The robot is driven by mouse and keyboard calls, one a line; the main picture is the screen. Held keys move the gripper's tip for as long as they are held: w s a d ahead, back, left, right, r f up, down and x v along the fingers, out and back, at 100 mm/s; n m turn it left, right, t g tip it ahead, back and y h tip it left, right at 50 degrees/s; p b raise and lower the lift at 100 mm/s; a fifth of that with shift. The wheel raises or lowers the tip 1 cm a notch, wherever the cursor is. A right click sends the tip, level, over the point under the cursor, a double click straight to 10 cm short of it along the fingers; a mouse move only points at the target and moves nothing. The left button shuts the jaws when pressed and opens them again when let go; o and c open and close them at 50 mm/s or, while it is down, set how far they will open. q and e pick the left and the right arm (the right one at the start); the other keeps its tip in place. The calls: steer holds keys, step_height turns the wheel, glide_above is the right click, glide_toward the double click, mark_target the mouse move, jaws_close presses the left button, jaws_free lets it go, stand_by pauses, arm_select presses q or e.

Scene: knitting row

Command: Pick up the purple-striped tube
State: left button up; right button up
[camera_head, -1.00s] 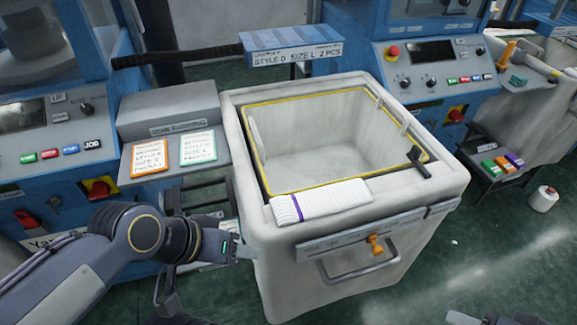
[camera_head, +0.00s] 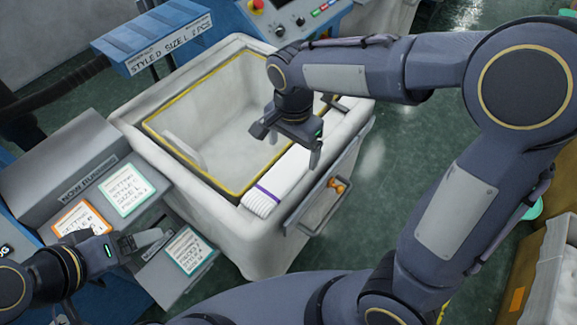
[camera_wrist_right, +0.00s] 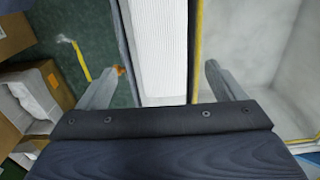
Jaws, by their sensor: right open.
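The purple-striped tube (camera_head: 268,194) is a flat white knitted roll with a purple band near its near end. It lies along the front rim of the white bin (camera_head: 255,243). My right gripper (camera_head: 288,146) is open above the tube's far part, which it partly hides in the head view. In the right wrist view the white tube (camera_wrist_right: 158,50) runs between the open, spread fingers (camera_wrist_right: 162,88); the purple band is not visible there. My left gripper (camera_head: 138,243) is at the lower left, away from the tube, and its opening is unclear.
The bin's hollow (camera_head: 215,125) has a yellow edge. An orange knob (camera_head: 337,185) and a handle are on its front. Setting cards (camera_head: 127,190) lie on the grey machine ledge at left. Cardboard boxes (camera_head: 535,275) stand at lower right.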

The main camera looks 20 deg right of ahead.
mark_target(290, 166)
steer(key=f, duration=0.4)
steer(key=f+p, duration=0.1)
steer(key=shift+a+f, duration=0.25)
steer(key=shift+f, duration=0.15)
steer(key=c, duration=1.1)
steer(key=shift+o, duration=0.2)
steer(key=shift+r, duration=0.15)
